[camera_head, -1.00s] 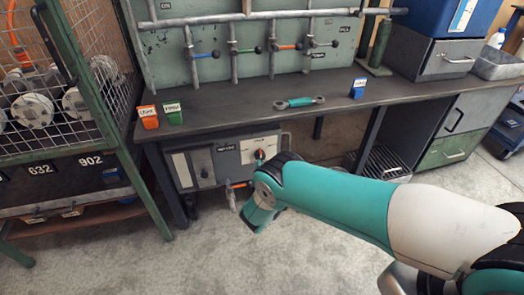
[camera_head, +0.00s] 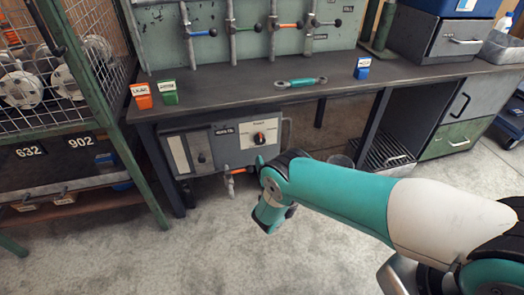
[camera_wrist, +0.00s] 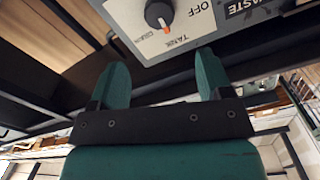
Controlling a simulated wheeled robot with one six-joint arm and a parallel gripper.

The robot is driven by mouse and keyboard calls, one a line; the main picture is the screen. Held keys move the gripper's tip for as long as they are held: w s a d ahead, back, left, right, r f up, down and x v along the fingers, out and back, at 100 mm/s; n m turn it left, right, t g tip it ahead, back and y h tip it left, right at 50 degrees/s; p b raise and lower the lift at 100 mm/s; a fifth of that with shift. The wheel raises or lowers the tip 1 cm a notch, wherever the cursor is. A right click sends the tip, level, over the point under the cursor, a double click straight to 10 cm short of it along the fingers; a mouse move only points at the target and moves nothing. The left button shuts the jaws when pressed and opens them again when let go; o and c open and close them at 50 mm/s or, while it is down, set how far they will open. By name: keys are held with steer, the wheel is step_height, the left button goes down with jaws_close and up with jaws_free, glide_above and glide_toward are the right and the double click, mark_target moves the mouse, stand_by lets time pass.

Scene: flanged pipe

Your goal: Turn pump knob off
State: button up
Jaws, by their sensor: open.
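The pump unit (camera_head: 222,146) is a grey box under the workbench, with a knob (camera_head: 259,138) on a white plate at its right. In the wrist view a black knob (camera_wrist: 158,14) with an orange mark sits at the top edge on a white plate (camera_wrist: 190,25). The plate reads OFF and TANK, plus a third label I cannot read surely. The orange mark points down the picture, away from OFF. My gripper (camera_wrist: 161,76) is open and empty, its teal fingers apart and below the knob in the picture. The fingers are not clear in the head view.
The workbench (camera_head: 225,92) overhangs the unit. A pipe with an orange valve (camera_head: 238,170) hangs below it. A green-framed wire cage (camera_head: 112,110) stands at the left. A bench leg (camera_head: 376,120) and drawers stand to the right. The floor in front is clear.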

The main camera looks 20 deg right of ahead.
mark_target(260, 141)
steer(key=w+b, duration=1)
steer(key=w, duration=0.1)
steer(key=shift+w, duration=0.1)
steer(key=c, duration=0.9)
steer(key=shift+n, duration=0.3)
steer(key=n, duration=0.5)
steer(key=shift+a+n, duration=0.1)
steer(key=shift+n, duration=0.2)
steer(key=n+b, duration=0.1)
steer(key=n, duration=0.4)
steer(key=shift+a+f+n, duration=0.1)
steer(key=shift+n, duration=0.2)
